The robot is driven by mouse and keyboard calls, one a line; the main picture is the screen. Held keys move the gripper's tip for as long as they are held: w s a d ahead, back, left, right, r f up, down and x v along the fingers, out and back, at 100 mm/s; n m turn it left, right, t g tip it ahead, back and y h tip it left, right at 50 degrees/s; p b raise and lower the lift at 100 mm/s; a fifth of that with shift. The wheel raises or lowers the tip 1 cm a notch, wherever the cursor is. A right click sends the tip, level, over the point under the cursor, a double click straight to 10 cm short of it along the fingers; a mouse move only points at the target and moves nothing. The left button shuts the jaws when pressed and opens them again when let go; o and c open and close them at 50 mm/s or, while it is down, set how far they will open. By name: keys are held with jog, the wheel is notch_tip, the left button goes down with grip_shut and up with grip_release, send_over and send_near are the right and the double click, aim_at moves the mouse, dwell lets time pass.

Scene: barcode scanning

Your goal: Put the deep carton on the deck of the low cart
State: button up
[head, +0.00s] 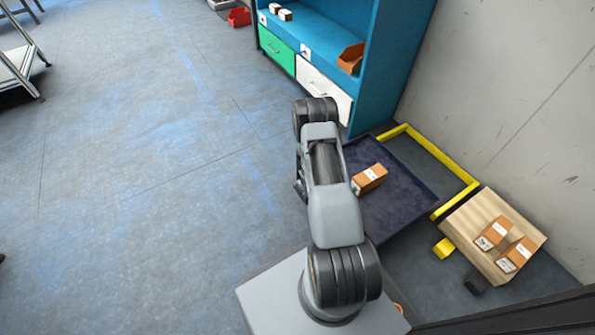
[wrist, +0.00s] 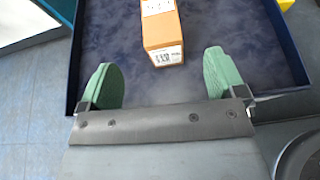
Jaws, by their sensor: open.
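A brown carton (head: 369,179) with white labels lies on a dark blue, rimmed surface (head: 400,212) just right of my arm. It also shows in the wrist view (wrist: 160,30), with its labelled end toward me. My gripper (wrist: 159,75) is open, its two green fingers apart, one to each side of the carton's near end and short of it. The gripper is hidden behind my arm in the head view. A low wooden deck (head: 483,214) with yellow and black parts at its edge carries two similar cartons (head: 493,233) (head: 517,254). I cannot tell for sure which carton is the deep one.
A yellow frame (head: 450,163) stands between the dark surface and the grey wall (head: 510,90). A blue shelf unit (head: 385,50) with green and white drawers stands behind, holding an orange bin (head: 351,58).

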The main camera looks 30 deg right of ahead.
jog(key=a+r+m+g+y, duration=0.2)
jog(key=a+r+m, duration=0.25)
jog(key=r, duration=0.45)
jog(key=a+r+m+g+y, duration=0.1)
jog(key=a+r+m, duration=0.3)
jog(key=r, duration=0.6)
jog(key=s+a+r+m+t+y, duration=0.2)
jog(key=a+r+m+t+y, duration=0.1)
jog(key=a, duration=0.7)
jog(key=s+a+r+m+t+y, duration=0.3)
jog(key=a+r+m+y, duration=0.3)
jog(key=a+r, duration=0.4)
jog(key=shift+a+r+y, duration=0.3)
jog(key=shift+a+y, duration=0.2)
jog(key=shift+y, duration=0.3)
notch_tip(320, 180, up, 40)
jog(key=t+p, duration=0.1)
jog(key=p, duration=3.7)
jog(key=shift+s+f, duration=0.1)
